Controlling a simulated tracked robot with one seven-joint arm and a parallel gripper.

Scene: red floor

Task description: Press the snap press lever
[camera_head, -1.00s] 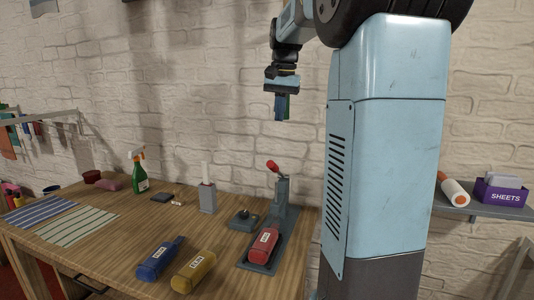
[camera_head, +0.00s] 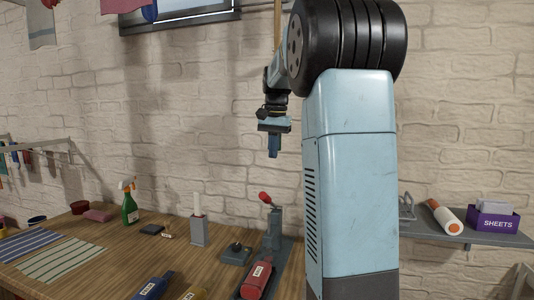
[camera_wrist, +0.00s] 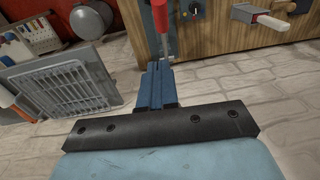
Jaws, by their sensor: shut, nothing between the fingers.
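The snap press is a grey upright (camera_head: 274,228) on a flat grey base at the right end of the wooden table. Its lever is raised, with a red knob (camera_head: 264,196) at the upper left. A red labelled bottle (camera_head: 257,277) lies on the press base. My gripper (camera_head: 273,155) points down with its blue fingers shut, above the knob and apart from it. In the wrist view the shut fingers (camera_wrist: 154,82) show, with what looks like the red lever knob (camera_wrist: 160,16) just beyond the tips. How far off it is in depth I cannot tell.
A grey stand with a white rod (camera_head: 198,230) and a small grey knob device (camera_head: 236,254) stand left of the press. Blue (camera_head: 152,287) and yellow bottles lie at the front. A green spray bottle (camera_head: 129,208) stands farther left. A wall shelf (camera_head: 430,234) is at right.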

